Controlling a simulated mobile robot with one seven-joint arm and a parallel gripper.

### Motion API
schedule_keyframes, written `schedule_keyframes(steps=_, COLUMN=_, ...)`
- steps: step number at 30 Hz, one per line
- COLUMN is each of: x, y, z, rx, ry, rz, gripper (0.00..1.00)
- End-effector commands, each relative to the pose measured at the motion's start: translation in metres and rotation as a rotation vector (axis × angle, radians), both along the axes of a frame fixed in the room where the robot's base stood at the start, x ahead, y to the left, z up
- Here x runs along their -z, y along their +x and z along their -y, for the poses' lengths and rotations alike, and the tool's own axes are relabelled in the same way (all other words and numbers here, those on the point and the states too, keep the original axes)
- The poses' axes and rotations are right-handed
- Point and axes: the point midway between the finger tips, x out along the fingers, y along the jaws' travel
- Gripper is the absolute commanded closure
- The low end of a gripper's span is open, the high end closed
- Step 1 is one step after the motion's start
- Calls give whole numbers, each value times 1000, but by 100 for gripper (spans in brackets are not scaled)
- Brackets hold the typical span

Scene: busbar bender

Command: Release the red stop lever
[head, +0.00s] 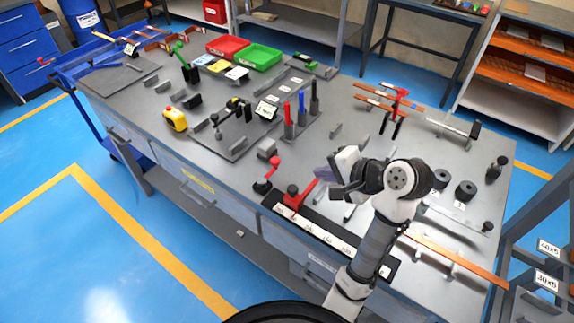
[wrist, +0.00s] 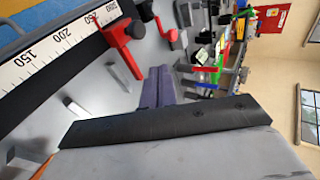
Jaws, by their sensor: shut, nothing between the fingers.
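A red stop with a lever arm (head: 294,198) stands on the white-scaled rule at the front edge of the bench. It also shows in the wrist view (wrist: 118,36), beside the high end of the printed scale, with its arm pointing toward the lower right. My gripper (head: 323,174) is just right of and above the lever in the head view, apart from it as far as I can tell. Its purple-grey fingers (wrist: 158,82) are together and empty in the wrist view. Part of the rule is hidden behind my arm in the head view.
A red crank handle (head: 269,174) stands left of the stop. The rule (head: 330,237) runs along the bench's front edge. Blue, red and dark upright handles (head: 301,108) stand behind. Black cylinders (head: 465,190) and a copper bar (head: 455,260) lie to the right.

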Motion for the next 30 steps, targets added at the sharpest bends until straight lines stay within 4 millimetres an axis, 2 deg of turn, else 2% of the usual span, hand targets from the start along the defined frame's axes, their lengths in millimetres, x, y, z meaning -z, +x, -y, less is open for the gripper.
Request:
schedule_keyframes(steps=7, x=2, y=2, z=-2, rx=-1, ry=0, rz=2, gripper=100)
schedule_keyframes(steps=11, x=10, y=10, z=-10, rx=-4, ry=0, rz=0, gripper=100)
schedule_keyframes(steps=21, x=57, y=48, z=-48, rx=-3, ry=-3, rz=5, gripper=100)
schedule_keyframes(steps=25, x=67, y=58, z=-59, rx=-4, ry=-3, rz=5, gripper=100)
schedule_keyframes(steps=30, x=68, y=76, z=-75, rx=-3, ry=-4, rz=6, gripper=100)
